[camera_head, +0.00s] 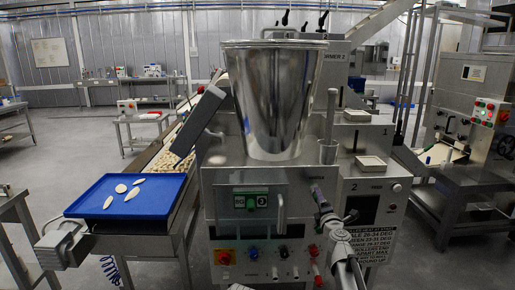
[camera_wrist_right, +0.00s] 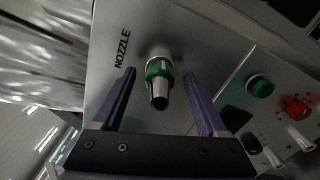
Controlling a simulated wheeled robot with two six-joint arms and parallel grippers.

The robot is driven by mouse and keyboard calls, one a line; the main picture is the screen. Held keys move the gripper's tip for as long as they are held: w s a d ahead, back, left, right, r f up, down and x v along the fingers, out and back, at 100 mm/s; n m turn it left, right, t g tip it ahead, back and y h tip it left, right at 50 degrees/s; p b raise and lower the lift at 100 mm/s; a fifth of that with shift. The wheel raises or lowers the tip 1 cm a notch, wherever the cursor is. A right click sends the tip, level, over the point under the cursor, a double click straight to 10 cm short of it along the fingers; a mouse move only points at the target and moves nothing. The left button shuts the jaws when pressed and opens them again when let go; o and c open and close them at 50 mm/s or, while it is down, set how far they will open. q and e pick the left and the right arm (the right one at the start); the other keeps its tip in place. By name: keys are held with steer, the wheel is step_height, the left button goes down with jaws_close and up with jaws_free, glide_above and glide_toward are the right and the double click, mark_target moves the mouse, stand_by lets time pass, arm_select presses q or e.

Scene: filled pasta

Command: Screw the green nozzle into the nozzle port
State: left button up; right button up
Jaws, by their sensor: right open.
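The green nozzle (camera_wrist_right: 158,70) is a green-ringed part with a metal tube facing the camera in the right wrist view. It sits at the nozzle port (camera_wrist_right: 157,48) on the metal panel, beside the word NOZZLE. How far it is threaded in cannot be told. My right gripper (camera_wrist_right: 160,72) is open, with one purple finger on each side of the nozzle and visible gaps to it. In the head view my right gripper (camera_head: 319,196) is at the machine's front, and I cannot make out the nozzle there. My left gripper is not in view.
A large steel hopper (camera_head: 275,100) stands on top of the machine. Knobs and buttons (camera_head: 254,252) line its lower front, close to my right arm. A blue tray (camera_head: 100,214) with several pale pieces is at the left, by a conveyor (camera_head: 160,160).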

steer(key=n, duration=0.4)
steer(key=shift+n, duration=0.3)
steer(key=n, duration=1.6)
steer(key=shift+n, duration=0.4)
steer(key=shift+n, duration=0.4)
steer(key=n, duration=1)
steer(key=shift+n, duration=0.3)
